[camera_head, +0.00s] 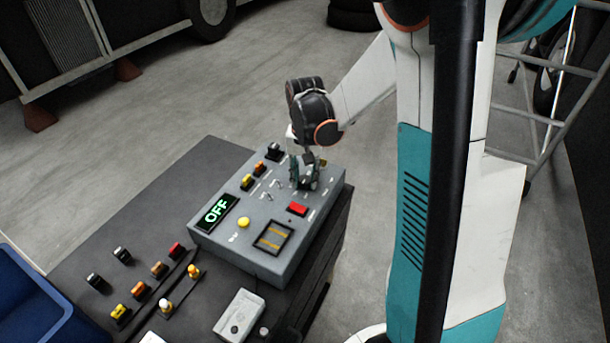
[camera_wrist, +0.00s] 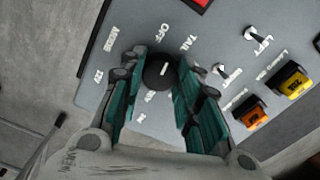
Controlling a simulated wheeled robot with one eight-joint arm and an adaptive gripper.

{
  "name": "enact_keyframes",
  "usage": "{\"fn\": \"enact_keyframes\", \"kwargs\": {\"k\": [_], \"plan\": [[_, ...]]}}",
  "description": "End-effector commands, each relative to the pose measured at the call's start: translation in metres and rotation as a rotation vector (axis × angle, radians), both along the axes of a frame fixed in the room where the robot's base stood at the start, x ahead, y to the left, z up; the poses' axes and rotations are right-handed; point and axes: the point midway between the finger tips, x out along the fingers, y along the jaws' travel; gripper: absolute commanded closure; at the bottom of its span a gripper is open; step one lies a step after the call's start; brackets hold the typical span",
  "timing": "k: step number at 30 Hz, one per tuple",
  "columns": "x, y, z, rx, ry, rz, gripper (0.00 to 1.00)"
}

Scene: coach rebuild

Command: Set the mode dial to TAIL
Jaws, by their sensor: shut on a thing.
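The mode dial (camera_wrist: 158,72) is a round black knob with a short white line, on the grey control box (camera_head: 215,233). In the wrist view its line points up, roughly at the OFF label (camera_wrist: 164,32). The TAIL label (camera_wrist: 189,41) is just right of that. My gripper (camera_head: 304,184) comes down on the box's far right part. In the wrist view its teal fingers (camera_wrist: 158,90) stand on both sides of the dial, shut on it. The green display (camera_head: 216,211) reads OFF.
The box top also holds toggle switches, yellow and orange fuses (camera_head: 260,168), a red button (camera_head: 297,209) and a yellow button (camera_head: 243,222). Several loose fuses lie on the dark bench (camera_head: 100,225). A blue bin (camera_head: 30,300) stands at left. A white box (camera_head: 239,314) is in front.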

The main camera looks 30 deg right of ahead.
Motion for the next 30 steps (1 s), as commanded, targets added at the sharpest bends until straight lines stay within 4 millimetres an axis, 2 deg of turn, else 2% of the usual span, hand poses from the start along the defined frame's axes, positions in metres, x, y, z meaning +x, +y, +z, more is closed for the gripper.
{"fn": "enact_keyframes", "kwargs": {"k": [6, 15, 30], "plan": [[-0.0002, 0.0001, -0.0003, 0.0, 0.0, -0.18, 0.93], [-0.0002, 0.0002, -0.0003, 0.0, 0.0, -0.351, 0.93], [-0.0002, 0.0002, -0.0003, 0.0, 0.0, -0.425, 0.93]]}}
